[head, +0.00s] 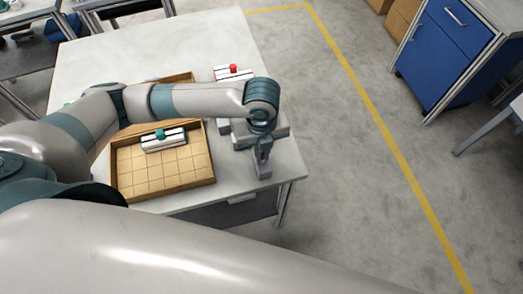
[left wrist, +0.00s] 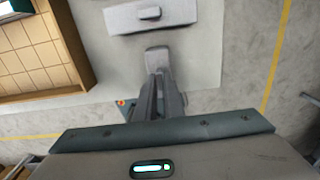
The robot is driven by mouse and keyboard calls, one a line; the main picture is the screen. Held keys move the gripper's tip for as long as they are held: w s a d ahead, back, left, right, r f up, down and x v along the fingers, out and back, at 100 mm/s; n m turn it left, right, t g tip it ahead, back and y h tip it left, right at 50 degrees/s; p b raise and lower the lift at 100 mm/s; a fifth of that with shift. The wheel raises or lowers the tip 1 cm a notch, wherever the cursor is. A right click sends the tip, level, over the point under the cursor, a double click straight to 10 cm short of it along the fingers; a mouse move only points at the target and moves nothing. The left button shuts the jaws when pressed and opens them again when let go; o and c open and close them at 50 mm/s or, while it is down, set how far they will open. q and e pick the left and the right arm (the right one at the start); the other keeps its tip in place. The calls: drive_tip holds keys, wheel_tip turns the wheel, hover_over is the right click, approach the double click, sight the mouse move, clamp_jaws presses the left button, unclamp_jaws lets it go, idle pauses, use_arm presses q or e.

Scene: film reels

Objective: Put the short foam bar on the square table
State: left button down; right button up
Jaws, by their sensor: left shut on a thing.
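My left gripper (head: 263,152) points down at the near right corner of a light grey table (head: 85,60). It is shut on a small grey block (head: 262,170), which appears to be the short foam bar. In the left wrist view, the gripper's fingers (left wrist: 158,92) are closed on this block (left wrist: 158,58), seen beyond the tips. I cannot tell whether the block touches the tabletop. I cannot tell whether this is the square table. My right gripper is not in view.
A wooden tray (head: 185,170) with a divided floor holds a white-and-black piece with a teal knob (head: 160,134). Longer grey bars (head: 242,136) lie just behind the gripper. A similar piece with a red knob (head: 233,70) lies farther back. Open floor lies right.

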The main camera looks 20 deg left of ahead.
sight(262, 156)
use_arm(q)
drive_tip(key=c, duration=1.9)
unclamp_jaws()
drive_tip(key=shift+o, duration=0.2)
wheel_tip(262, 156, up, 12)
drive_tip(key=b, duration=0.2)
drive_tip(key=shift+b, duration=0.3)
drive_tip(key=shift+r, duration=0.1)
